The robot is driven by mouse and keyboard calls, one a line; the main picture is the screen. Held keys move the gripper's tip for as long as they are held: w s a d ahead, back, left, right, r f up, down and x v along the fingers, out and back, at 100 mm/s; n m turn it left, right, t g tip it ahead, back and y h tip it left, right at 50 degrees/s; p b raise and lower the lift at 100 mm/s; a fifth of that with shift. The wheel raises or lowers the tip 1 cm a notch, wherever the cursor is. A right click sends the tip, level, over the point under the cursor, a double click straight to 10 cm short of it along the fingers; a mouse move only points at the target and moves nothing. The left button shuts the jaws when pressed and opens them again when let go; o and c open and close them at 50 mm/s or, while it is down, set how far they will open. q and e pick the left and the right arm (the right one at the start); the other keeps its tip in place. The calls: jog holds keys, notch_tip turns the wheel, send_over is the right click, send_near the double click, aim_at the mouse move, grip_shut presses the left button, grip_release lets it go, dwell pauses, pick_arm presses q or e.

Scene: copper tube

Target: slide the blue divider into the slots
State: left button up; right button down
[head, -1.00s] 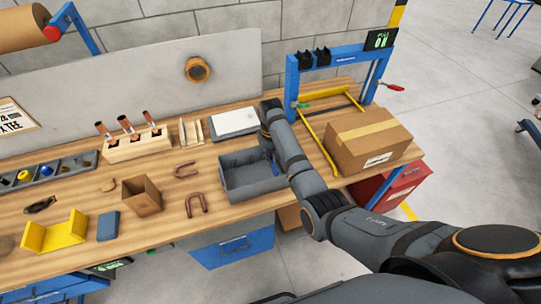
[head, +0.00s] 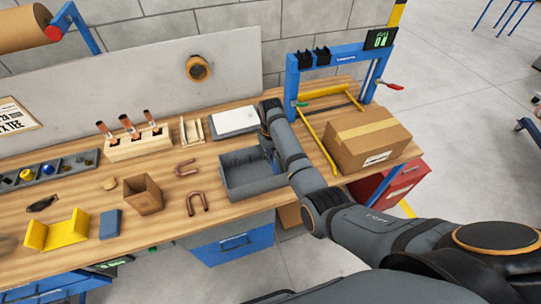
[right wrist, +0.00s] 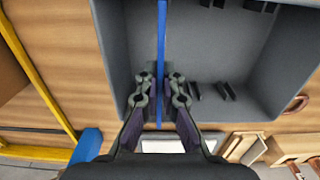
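The blue divider (right wrist: 162,45) shows edge-on as a narrow blue strip in the right wrist view. It lies over or inside the grey bin (right wrist: 113,40), left of the bin's middle there. My right gripper (right wrist: 162,92) is shut on the divider, with one finger on each side. Dark slot ribs (right wrist: 227,92) stand on the bin's wall right of the fingers. I cannot tell whether the divider's ends are in slots. In the head view the bin (head: 256,193) stands at the bench's front edge, and my right forearm hides part of it. My left gripper is not in view.
A cardboard box (head: 368,140) and a blue frame with yellow rails (head: 318,150) stand right of the bin. A white-topped item (head: 234,121) lies behind it. Copper U-tubes (head: 197,203), a small open box (head: 143,195) and a yellow bracket (head: 55,232) are left.

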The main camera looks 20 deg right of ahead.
dwell(0.4)
jog(key=shift+p, duration=0.45)
dwell(0.3)
jog(key=shift+p, duration=0.4)
jog(key=shift+f+b, duration=1.75)
jog(key=shift+f, duration=1.25)
jog(key=c, duration=1.4)
grip_release()
jog(key=shift+c, duration=0.2)
